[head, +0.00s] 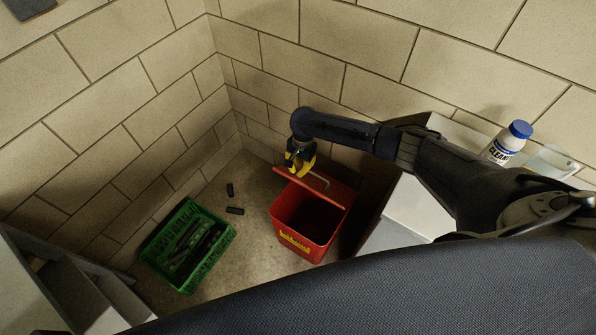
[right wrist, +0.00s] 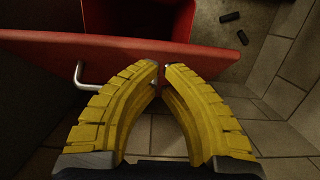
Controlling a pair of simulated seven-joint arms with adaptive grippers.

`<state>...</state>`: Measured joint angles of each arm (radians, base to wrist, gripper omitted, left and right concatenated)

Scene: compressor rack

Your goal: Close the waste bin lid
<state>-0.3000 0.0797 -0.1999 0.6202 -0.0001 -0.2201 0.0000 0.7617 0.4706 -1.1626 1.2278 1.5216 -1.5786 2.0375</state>
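The red waste bin (head: 295,233) stands on the floor with its top open. Its red lid (head: 335,189) is raised at the wall-side edge and tilted, with a metal bar handle (head: 318,178) on it. My right gripper (head: 297,164), with yellow fingers, is at the lid's left upper edge, close to the handle. In the right wrist view its fingertips (right wrist: 161,70) nearly meet in front of the lid (right wrist: 40,55); one finger partly hides the handle (right wrist: 82,75). I cannot tell whether they touch the lid. My left gripper is not in view.
A green crate (head: 150,262) with dark items stands left of the bin. Two small black pieces (head: 234,211) lie on the floor between. A white bottle with a blue cap (head: 506,143) stands on a pale surface at right. Block walls are close behind the bin.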

